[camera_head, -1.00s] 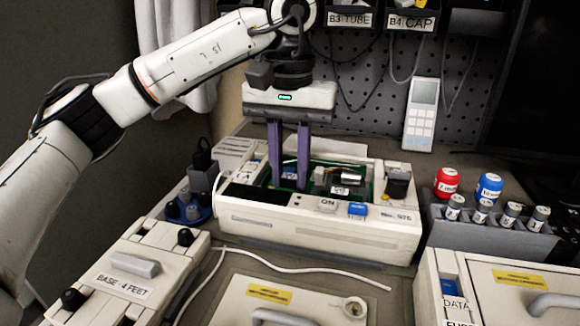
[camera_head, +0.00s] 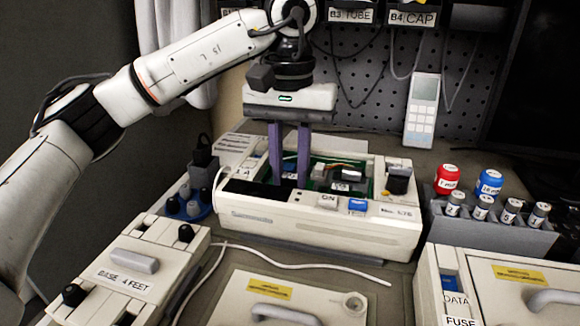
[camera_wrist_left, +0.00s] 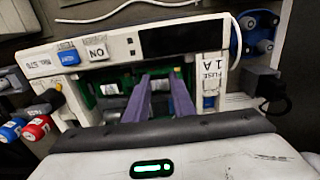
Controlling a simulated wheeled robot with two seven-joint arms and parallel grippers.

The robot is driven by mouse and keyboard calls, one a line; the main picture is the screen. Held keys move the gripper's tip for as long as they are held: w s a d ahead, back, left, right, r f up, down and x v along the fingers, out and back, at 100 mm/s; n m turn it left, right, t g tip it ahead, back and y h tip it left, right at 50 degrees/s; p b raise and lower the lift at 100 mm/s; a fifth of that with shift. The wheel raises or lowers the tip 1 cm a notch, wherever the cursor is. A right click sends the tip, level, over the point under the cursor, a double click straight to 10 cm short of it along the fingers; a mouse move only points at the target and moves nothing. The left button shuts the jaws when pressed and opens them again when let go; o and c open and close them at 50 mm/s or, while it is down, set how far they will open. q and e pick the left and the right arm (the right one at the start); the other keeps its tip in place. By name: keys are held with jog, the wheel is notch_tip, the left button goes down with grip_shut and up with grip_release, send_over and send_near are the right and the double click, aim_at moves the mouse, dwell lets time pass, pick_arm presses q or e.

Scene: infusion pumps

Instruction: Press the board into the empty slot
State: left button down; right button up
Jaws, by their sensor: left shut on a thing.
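The opened pump housing (camera_head: 315,229) is cream-coloured and stands on the bench in the middle, with a green circuit area (camera_head: 330,180) inside. My left gripper (camera_head: 289,180) points straight down into the housing, with its two purple fingers a little apart. It is shut on a small part, which I take to be the board (camera_head: 290,170); a bluish, pale-labelled bit shows between the fingers. The fingers also reach into the housing in the left wrist view (camera_wrist_left: 160,82). The slot and the board's lower edge are hidden, so I cannot tell how deep it sits. My right gripper is not in view.
A grey rack (camera_head: 490,228) with small bottles stands to the right. A base unit (camera_head: 130,270) is at the left front, a cover panel (camera_head: 265,300) at the front, and another case (camera_head: 510,285) at the right front. A white cable (camera_head: 300,264) lies before the housing.

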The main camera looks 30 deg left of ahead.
pick_arm(q)
jog(key=shift+f, duration=0.35)
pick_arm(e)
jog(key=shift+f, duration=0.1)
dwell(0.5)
pick_arm(q)
jog(key=c, duration=1.4)
grip_release()
jog(key=shift+c, duration=0.2)
notch_tip(320, 180, up, 6)
jog(key=p, duration=0.5)
jog(key=shift+r+p, duration=0.2)
jog(key=shift+p, duration=0.2)
jog(key=shift+r+p, duration=0.4)
jog(key=shift+f, duration=0.1)
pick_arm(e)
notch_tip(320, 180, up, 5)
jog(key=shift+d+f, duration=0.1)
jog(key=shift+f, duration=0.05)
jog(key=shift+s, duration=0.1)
